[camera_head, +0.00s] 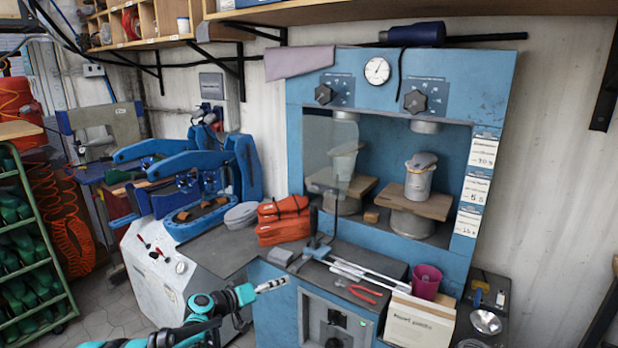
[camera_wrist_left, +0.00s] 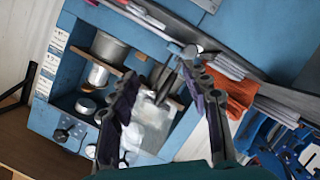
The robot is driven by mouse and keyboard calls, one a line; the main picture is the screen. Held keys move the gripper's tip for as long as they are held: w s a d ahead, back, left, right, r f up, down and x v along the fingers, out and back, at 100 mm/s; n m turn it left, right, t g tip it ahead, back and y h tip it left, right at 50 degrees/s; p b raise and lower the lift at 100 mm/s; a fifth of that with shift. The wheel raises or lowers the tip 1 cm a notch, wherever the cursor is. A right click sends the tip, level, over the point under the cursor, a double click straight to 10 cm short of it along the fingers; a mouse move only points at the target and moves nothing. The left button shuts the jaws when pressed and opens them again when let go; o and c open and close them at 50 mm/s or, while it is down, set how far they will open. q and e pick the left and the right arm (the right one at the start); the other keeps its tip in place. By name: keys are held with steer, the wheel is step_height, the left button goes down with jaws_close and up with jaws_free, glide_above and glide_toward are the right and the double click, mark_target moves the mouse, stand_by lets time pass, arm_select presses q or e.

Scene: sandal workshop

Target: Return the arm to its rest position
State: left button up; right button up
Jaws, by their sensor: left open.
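My left arm is teal and dark, and it comes in from the bottom left of the head view. Its gripper (camera_head: 272,286) hangs in front of the blue press bench, pointing right, clear of the bench top. In the left wrist view the two dark fingers (camera_wrist_left: 167,80) stand apart with nothing held between them. Beyond them the same wrist view shows the blue press tilted in the picture. My right arm and gripper are in neither view.
The blue press (camera_head: 451,59) stands behind the bench. Orange cloths (camera_head: 284,220), red pliers (camera_head: 364,293), a magenta cup (camera_head: 426,281) and a cardboard box (camera_head: 419,321) lie on or by the bench. A blue clamping machine (camera_head: 200,170) stands left. A green rack (camera_head: 38,215) is far left.

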arm_select(q)
steer(key=s+r+g+y, duration=0.2)
steer(key=s+y, duration=0.1)
steer(key=s, duration=0.8)
steer(key=s+r+g+y, duration=0.1)
steer(key=s+r+y, duration=0.1)
steer(key=s, duration=0.8)
steer(key=s+a+f+y, duration=0.2)
steer(key=s+a, duration=0.1)
steer(key=s, duration=0.6)
steer(key=s+a+f+y, duration=0.2)
steer(key=s+a+y, duration=0.1)
steer(key=s, duration=0.6)
steer(key=shift+s+a+f+g, duration=0.25)
steer(key=shift+a+f+g, duration=0.1)
steer(key=shift+a+g, duration=0.1)
